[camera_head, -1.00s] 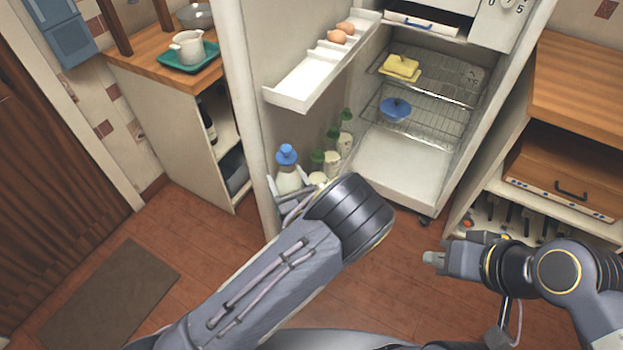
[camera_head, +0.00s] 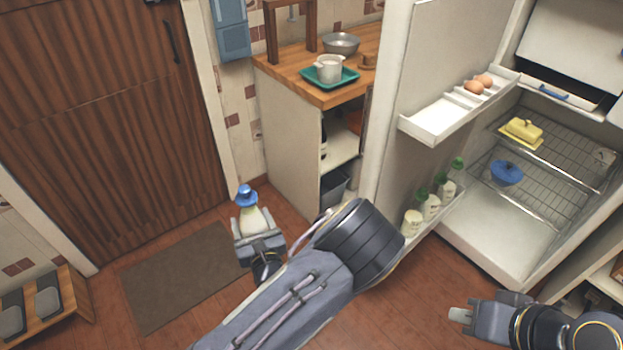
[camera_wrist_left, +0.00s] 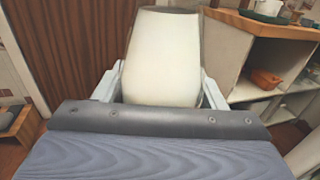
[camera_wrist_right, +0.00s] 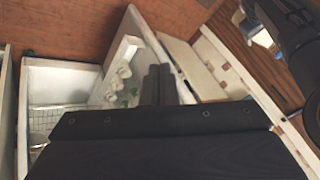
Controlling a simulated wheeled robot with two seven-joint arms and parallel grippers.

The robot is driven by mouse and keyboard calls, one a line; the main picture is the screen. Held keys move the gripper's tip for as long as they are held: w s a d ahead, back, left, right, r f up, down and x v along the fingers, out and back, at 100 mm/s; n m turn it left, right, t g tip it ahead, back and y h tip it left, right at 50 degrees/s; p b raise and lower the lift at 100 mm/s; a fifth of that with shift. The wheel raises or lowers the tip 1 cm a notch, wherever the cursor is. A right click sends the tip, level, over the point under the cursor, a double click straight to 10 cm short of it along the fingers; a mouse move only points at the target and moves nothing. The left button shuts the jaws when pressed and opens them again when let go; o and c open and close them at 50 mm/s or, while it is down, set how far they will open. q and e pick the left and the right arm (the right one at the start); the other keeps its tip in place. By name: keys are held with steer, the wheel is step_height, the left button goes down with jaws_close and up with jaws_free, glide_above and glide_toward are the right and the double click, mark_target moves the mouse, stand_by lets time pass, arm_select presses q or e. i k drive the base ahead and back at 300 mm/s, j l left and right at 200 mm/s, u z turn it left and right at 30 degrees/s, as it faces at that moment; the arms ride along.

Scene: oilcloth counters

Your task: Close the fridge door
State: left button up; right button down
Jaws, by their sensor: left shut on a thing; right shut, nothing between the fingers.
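The fridge door (camera_head: 440,50) stands wide open, its inner side with a white egg shelf (camera_head: 433,121) and a lower bottle rack facing right. The fridge's open inside (camera_head: 497,215) shows wire shelves. My left gripper (camera_head: 256,225) is shut on a milk-coloured bottle (camera_head: 252,219) with a blue cap, held roughly upright left of the door, clear of it. The bottle (camera_wrist_left: 165,60) fills the middle of the left wrist view. My right gripper (camera_head: 462,314) is shut and empty in front of the fridge. The right wrist view shows the door (camera_wrist_right: 137,55) beyond its fingers (camera_wrist_right: 158,85).
Several green-capped bottles (camera_head: 431,206) stand in the door's lower rack. Eggs (camera_head: 474,87) lie on the upper shelf. A butter dish (camera_head: 523,130) and blue-lidded bowl (camera_head: 506,173) sit inside. A wooden counter (camera_head: 318,92) with a teal tray (camera_head: 330,77) stands behind the door; a mat (camera_head: 180,280) covers floor at left.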

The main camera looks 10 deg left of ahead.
mark_target(418, 110)
steer(key=i+j+u, duration=0.6)
steer(key=u, duration=0.15)
steer(key=l, duration=0.55)
